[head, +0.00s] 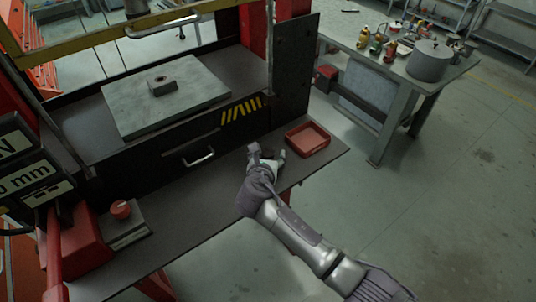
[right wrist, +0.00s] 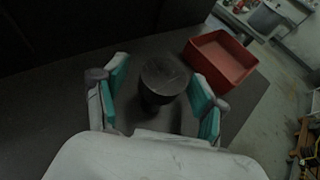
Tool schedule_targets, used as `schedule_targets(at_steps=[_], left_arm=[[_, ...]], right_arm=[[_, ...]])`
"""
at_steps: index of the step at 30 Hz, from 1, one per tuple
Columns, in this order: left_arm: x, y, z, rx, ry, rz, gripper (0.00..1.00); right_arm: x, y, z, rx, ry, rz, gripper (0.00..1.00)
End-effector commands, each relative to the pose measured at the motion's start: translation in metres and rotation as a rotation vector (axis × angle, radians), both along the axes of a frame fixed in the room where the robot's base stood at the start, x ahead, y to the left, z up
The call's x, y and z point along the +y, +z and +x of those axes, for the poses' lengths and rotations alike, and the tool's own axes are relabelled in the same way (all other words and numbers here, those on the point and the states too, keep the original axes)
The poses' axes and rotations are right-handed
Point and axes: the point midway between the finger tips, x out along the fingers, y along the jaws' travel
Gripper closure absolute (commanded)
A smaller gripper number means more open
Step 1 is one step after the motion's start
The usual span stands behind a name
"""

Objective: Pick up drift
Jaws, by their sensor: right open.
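The dark round-topped piece (right wrist: 165,75), which looks like the drift, stands on the dark bench shelf (head: 205,215) in the right wrist view. My right gripper (right wrist: 160,92) is open, with one teal-padded finger on each side of it. Gaps show between the piece and both pads. In the head view my right gripper (head: 267,156) is low over the shelf, left of the red tray. There the piece is hidden or too dark to tell from the gripper. My left gripper is not in view.
The red tray (head: 307,139) lies close right of my gripper; its wall (right wrist: 228,78) also shows in the right wrist view. A press bed with a grey plate (head: 165,97) and drawer handle stands behind. A red button box (head: 121,210) is at left. A cluttered table (head: 390,75) is beyond.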

Motion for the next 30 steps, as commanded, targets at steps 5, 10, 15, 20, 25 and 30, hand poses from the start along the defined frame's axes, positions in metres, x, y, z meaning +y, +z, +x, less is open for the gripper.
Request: schedule_targets(at_steps=[5,10,15,20,25,30], left_arm=[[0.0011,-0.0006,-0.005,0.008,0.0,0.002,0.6],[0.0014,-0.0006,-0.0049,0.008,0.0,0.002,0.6],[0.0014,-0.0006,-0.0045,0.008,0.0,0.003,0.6],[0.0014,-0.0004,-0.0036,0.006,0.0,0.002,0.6],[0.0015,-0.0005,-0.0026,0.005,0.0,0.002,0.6],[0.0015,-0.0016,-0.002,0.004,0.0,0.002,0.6]], right_arm=[[0.0003,0.0001,0.0001,0.0,0.001,0.0,0.3],[0.0003,0.0001,0.0,-0.001,0.0,0.0,0.56],[0.0003,0.0001,-0.0001,-0.001,0.0,0.0,0.85],[0.0006,0.0013,0.0002,-0.003,0.001,0.0,1.0],[0.0005,0.0012,0.0001,-0.002,0.001,0.0,1.0],[0.0006,0.0066,0.0006,-0.005,0.001,0.002,1.0]])
